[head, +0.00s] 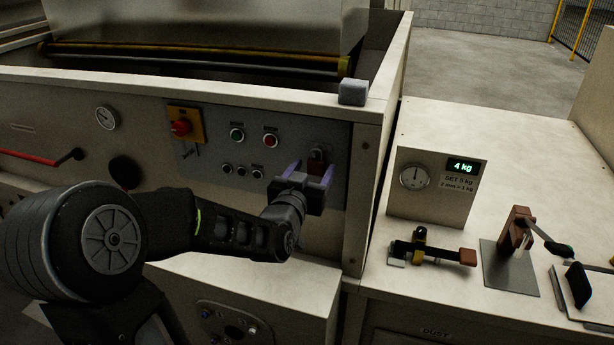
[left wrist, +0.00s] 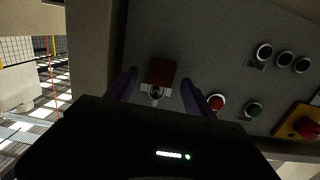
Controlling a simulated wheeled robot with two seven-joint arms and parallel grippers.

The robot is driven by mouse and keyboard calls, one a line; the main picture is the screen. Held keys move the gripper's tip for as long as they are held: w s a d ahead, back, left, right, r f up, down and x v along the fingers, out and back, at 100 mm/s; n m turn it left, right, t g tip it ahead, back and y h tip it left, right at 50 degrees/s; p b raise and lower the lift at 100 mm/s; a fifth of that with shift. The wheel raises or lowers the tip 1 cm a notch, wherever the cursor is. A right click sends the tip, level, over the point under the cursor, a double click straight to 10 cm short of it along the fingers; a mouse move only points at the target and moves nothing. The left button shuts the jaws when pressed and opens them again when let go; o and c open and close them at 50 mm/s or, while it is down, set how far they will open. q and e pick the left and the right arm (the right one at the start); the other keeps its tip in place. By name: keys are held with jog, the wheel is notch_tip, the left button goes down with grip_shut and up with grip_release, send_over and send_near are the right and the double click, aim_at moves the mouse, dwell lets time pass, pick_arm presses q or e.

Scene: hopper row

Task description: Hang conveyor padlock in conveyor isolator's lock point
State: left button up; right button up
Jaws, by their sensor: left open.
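A red-brown padlock (head: 317,157) is at the right end of the grey control panel. In the left wrist view the padlock (left wrist: 161,72) shows as a red-brown body with a pale bracket and a round metal part at one end; how they join is unclear. My left gripper (head: 306,180) is open, its two fingers on either side of the padlock; I cannot tell whether they touch it. A yellow plate with a red knob, apparently the isolator (head: 184,127), is on the panel's left part. Its lock point is too small to make out. My right gripper is not in view.
Green and red buttons (head: 270,141) and several small black ones lie between the yellow plate and the gripper. A gauge box (head: 437,187) reading 4 kg stands on the right bench, with a small clamp (head: 434,253) and a lever stand (head: 509,268) in front.

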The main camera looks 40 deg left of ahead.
pick_arm(q)
jog(key=shift+x, duration=0.85)
jog(key=shift+c, duration=0.3)
grip_shut()
dwell(0.4)
